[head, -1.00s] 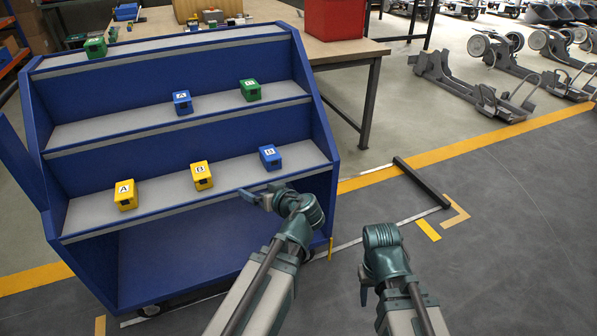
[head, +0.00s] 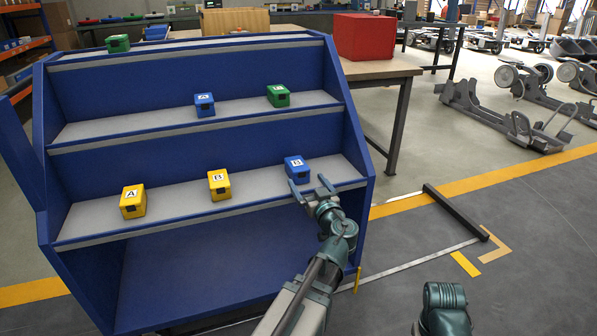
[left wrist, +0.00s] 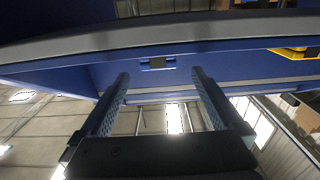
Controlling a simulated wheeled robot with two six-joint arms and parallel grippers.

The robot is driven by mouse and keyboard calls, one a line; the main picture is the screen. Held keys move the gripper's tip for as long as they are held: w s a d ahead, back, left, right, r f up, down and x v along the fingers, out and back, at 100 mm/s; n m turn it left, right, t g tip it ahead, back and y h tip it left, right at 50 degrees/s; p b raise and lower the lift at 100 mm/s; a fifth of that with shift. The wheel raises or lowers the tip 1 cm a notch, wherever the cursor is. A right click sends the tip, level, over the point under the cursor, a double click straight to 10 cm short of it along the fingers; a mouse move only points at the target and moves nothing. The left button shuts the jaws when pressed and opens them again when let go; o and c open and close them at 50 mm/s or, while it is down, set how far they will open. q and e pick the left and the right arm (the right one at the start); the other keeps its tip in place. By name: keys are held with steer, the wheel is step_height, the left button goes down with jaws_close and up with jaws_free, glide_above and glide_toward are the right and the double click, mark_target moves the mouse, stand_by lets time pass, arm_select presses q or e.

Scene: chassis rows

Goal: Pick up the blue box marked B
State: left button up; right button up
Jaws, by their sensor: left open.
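The blue box marked B (head: 296,169) sits on the lower shelf of the blue rack, near its right end. Its label is small but reads like B. My left gripper (head: 308,184) is open and empty at the front edge of that shelf, just in front of the box, its two fingers pointing toward it. In the left wrist view, a blue box front with a dark slot (left wrist: 157,65) shows beyond and between the open fingers (left wrist: 160,76). My right arm shows only in part at the bottom right; its gripper is out of view.
On the blue rack (head: 210,262), yellow boxes B (head: 219,185) and A (head: 133,201) share the lower shelf. A blue box A (head: 204,105) and a green box (head: 278,96) sit one shelf up. Another green box (head: 118,44) is on top. A table with a red bin (head: 364,37) stands behind.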

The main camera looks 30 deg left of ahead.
mark_target(301, 173)
arm_select(q)
steer(key=x, duration=0.5)
steer(key=x, duration=0.5)
steer(key=shift+w+r, duration=0.25)
steer(key=shift+c, duration=0.2)
jaws_close()
